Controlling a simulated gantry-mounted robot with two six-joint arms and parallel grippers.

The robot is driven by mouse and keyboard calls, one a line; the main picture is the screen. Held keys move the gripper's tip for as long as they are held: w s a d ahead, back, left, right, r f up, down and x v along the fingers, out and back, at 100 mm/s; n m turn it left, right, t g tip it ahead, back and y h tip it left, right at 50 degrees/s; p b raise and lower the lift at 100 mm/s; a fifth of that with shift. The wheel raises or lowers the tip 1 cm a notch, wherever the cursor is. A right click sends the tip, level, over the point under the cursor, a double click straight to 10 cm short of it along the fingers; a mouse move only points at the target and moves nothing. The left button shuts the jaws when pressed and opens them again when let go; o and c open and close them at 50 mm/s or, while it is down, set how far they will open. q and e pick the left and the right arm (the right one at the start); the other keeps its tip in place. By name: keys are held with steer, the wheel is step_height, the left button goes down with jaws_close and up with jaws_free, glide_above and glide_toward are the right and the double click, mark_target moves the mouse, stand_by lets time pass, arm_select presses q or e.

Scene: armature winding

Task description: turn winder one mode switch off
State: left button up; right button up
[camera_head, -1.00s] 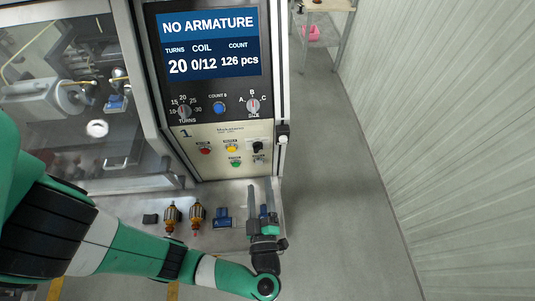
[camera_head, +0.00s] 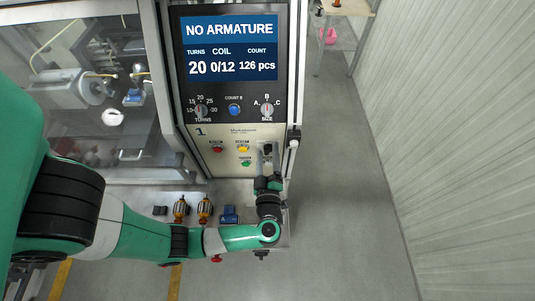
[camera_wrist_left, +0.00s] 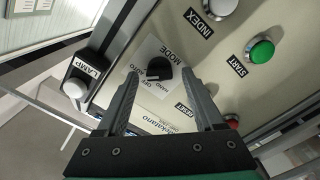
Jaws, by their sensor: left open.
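The winder's mode switch is a black rotary knob (camera_wrist_left: 158,68) on a white plate marked MODE, OFF and HAND in the left wrist view. I cannot tell surely which mark it points at. My right gripper is not in view.
A green START button (camera_wrist_left: 260,53), a white INDEX button (camera_wrist_left: 219,6) and a white LAMP switch (camera_wrist_left: 75,86) are near the knob. The display (camera_head: 230,50) reads NO ARMATURE. Two armatures (camera_head: 181,209) and a blue part (camera_head: 229,214) lie on the shelf below.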

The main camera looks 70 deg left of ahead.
arm_select(q)
jaws_close()
steer(key=shift+n, duration=0.5)
steer(key=n+b, duration=0.1)
steer(key=n, duration=0.2)
steer(key=shift+s+f, duration=0.1)
steer(key=shift+f, duration=0.05)
steer(key=n+b, duration=0.2)
steer(key=n, duration=0.2)
steer(key=shift+f+n, duration=0.1)
steer(key=shift+n, duration=0.5)
jaws_free()
